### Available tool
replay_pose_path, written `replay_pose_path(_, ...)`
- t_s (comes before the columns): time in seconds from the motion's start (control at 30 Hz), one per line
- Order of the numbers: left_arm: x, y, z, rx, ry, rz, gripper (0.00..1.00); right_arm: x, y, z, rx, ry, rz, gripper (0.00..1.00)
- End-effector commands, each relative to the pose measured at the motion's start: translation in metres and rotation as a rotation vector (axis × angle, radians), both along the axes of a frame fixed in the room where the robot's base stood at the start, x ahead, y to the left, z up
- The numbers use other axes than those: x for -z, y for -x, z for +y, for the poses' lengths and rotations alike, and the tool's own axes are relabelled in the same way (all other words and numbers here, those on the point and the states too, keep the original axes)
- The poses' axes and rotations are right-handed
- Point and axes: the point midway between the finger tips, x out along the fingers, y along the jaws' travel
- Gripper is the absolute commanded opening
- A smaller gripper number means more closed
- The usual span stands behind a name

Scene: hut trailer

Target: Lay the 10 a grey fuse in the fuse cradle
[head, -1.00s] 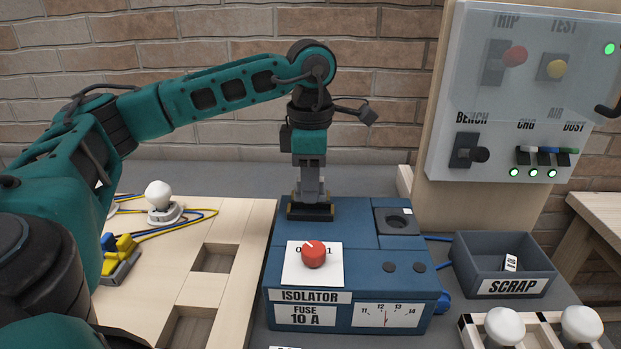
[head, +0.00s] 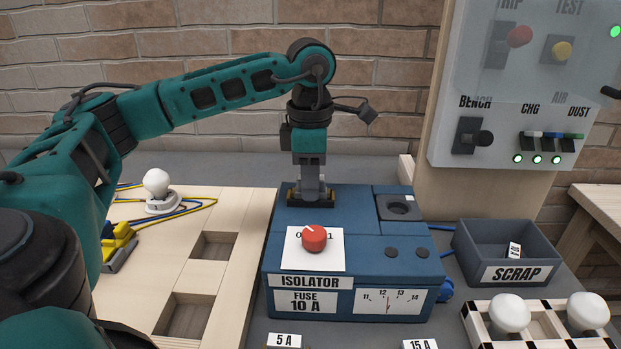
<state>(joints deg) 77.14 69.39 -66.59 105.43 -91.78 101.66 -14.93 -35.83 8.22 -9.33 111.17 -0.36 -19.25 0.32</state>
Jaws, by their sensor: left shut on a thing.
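A blue isolator box (head: 350,272) stands in the middle, with a red knob (head: 314,238) on a white plate and a "FUSE 10 A" label on its front. My left gripper (head: 311,193) points straight down at the back left of the box top. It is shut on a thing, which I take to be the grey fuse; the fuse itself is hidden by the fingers. A dark holder with yellowish ends, seemingly the fuse cradle (head: 293,198), shows around the fingertips. I cannot tell whether the fuse is seated. My right gripper is not in view.
A grey scrap bin (head: 507,252) with a small white-labelled piece stands right of the box. A rack with white bulbs (head: 509,312) is at the lower right. "5 A" (head: 285,340) and "15 A" (head: 420,345) labels show in front. A switch panel (head: 515,110) rises behind.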

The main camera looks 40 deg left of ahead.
Motion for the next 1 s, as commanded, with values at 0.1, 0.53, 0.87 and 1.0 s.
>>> replay_pose_path(0.1,0.0100,0.0028,-0.0021,0.003,0.001,0.020,0.10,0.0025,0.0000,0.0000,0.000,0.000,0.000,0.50)
replay_pose_path(0.53,0.0166,0.0024,-0.0039,0.005,0.005,0.018,0.10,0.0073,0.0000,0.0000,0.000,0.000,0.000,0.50)
replay_pose_path(0.87,0.0170,0.0023,-0.0049,0.007,0.006,0.018,0.33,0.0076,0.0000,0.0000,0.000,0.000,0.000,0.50)
replay_pose_path(1.0,0.0171,0.0024,-0.0054,0.008,0.008,0.019,0.46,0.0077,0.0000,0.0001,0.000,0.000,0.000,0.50)
